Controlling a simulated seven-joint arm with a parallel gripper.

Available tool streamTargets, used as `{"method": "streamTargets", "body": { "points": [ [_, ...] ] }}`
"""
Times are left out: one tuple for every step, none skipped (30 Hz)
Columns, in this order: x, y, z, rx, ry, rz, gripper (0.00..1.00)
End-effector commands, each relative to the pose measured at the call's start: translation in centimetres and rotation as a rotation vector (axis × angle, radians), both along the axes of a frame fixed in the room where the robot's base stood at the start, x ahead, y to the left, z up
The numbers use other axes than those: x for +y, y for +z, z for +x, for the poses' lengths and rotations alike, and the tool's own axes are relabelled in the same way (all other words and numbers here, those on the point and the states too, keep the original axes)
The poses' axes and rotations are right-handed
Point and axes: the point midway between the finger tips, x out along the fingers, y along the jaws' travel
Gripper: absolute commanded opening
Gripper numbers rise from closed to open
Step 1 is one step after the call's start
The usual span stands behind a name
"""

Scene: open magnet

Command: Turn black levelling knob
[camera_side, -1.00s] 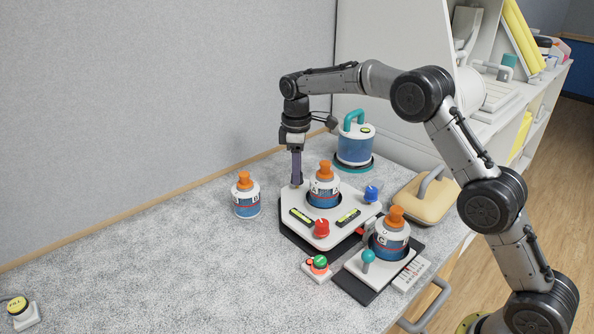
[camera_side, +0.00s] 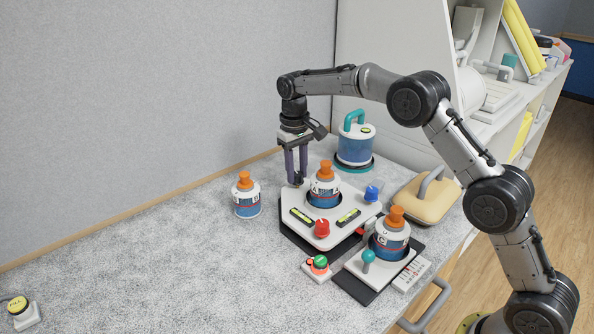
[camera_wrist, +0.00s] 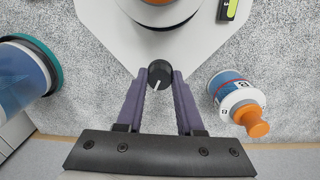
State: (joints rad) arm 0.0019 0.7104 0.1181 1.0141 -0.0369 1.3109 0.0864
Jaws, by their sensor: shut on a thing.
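The black levelling knob (camera_wrist: 159,74) sits at a corner of the white platform (camera_wrist: 120,35) in the wrist view, with a pale line on its top. My gripper (camera_wrist: 160,77) is shut on the knob, one purple-grey finger on each side. In the side view my gripper (camera_side: 295,182) points down at the platform's back left corner (camera_side: 293,205), and its fingers mostly hide the knob. A red knob (camera_side: 322,228) stands at the platform's front and a blue knob (camera_side: 371,194) at its right. Two level vials, the left one (camera_side: 301,216) and the right one (camera_side: 348,217), lie on top.
A bottle with an orange cap (camera_side: 324,186) sits in the platform, close to my gripper. Another bottle (camera_side: 246,196) stands left of it. A blue canister (camera_side: 354,148) stands behind, and a third bottle (camera_side: 390,238) at front right. The left tabletop is mostly clear.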

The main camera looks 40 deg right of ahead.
Motion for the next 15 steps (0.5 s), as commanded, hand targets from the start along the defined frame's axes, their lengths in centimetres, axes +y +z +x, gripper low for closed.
{"method": "streamTargets", "body": {
  "points": [
    [-0.02,0.15,0.13,-0.007,-0.018,-0.002,0.00],
    [-0.02,0.16,0.13,-0.006,-0.027,-0.002,0.00],
    [-0.03,0.16,0.14,-0.006,-0.038,-0.002,0.00],
    [-0.03,0.16,0.14,-0.007,-0.047,-0.002,0.00],
    [-0.02,0.17,0.14,-0.007,-0.053,-0.002,0.00],
    [-0.03,0.17,0.15,-0.007,-0.060,-0.002,0.00],
    [-0.03,0.17,0.15,-0.007,-0.064,-0.002,0.00],
    [-0.03,0.17,0.15,-0.007,-0.068,-0.002,0.00],
    [-0.03,0.18,0.15,-0.007,-0.072,-0.002,0.00],
    [-0.04,0.18,0.16,-0.008,-0.074,-0.002,0.00],
    [-0.04,0.18,0.16,-0.008,-0.076,-0.002,0.00],
    [-0.04,0.19,0.16,-0.008,-0.077,-0.002,0.00],
    [-0.04,0.19,0.16,-0.008,-0.078,-0.002,0.00],
    [-0.04,0.19,0.17,-0.008,-0.078,-0.002,0.00],
    [-0.04,0.19,0.17,-0.008,-0.078,-0.002,0.00]
  ]
}}
